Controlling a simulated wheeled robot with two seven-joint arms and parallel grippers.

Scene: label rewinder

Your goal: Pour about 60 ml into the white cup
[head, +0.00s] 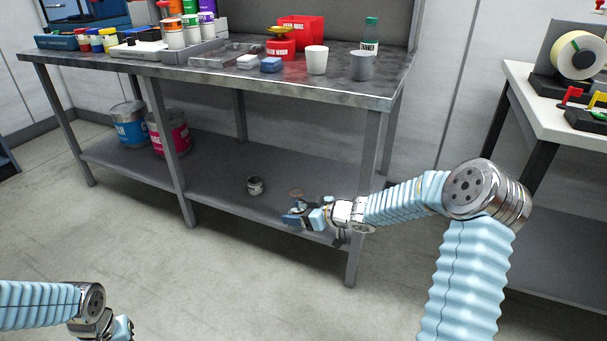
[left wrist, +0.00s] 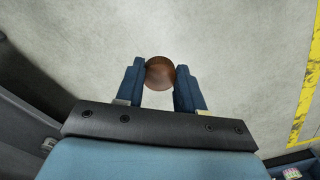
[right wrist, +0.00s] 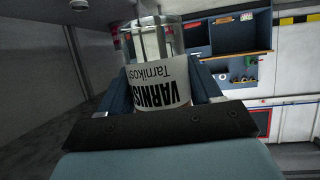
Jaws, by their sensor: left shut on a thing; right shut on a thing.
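The white cup (head: 316,59) stands upright on the workbench, near its front right part; its inside is not visible. My right gripper (head: 300,214) is low at the bench's lower shelf, well below the cup. In the right wrist view it is shut on a clear container with a white varnish label (right wrist: 155,85), whose lettering appears upside down. My left gripper (left wrist: 160,75) is shut on a round brown cap-like piece (left wrist: 159,70) above the floor.
Blue and white blocks, red bins and paint pots fill the bench farther left. The floor in front is clear.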

